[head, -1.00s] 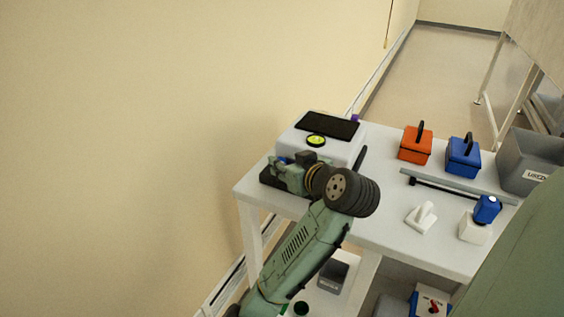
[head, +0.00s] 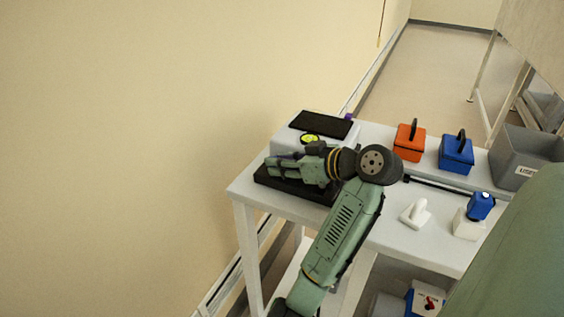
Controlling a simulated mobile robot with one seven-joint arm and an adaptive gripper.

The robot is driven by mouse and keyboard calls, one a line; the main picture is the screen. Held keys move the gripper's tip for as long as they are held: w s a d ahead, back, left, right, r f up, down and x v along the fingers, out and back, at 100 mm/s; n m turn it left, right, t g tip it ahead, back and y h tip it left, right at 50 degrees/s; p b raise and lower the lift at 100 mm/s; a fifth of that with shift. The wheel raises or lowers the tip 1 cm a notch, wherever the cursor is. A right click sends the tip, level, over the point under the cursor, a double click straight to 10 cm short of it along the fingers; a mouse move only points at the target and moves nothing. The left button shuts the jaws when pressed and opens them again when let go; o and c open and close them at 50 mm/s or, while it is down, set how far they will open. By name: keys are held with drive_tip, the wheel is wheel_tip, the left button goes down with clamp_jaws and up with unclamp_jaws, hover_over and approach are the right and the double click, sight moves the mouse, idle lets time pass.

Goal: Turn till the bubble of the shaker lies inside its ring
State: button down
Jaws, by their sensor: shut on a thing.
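The shaker (head: 284,139) is a white box with a dark top plate (head: 321,124), at the back left of the white table. Its round yellow-green level (head: 309,138) has a dark rim and sits on the near part of the top. Dark marks show in the level, but it is too small to tell where the bubble lies against its ring. My green and black gripper (head: 276,164) lies low along the shaker's near side, pointing left. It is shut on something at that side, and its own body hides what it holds.
A black slab (head: 292,187) lies under my gripper near the table's left edge. An orange case (head: 409,145), a blue case (head: 456,155) and a grey bin (head: 517,155) stand to the right. A white handled item (head: 415,214) and a blue-topped white container (head: 467,222) stand nearer.

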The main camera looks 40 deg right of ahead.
drive_tip(key=c, duration=1.3)
unclamp_jaws()
drive_tip(key=shift+r, duration=0.1)
drive_tip(key=shift+v, duration=3.9)
drive_tip(key=shift+a, duration=0.1)
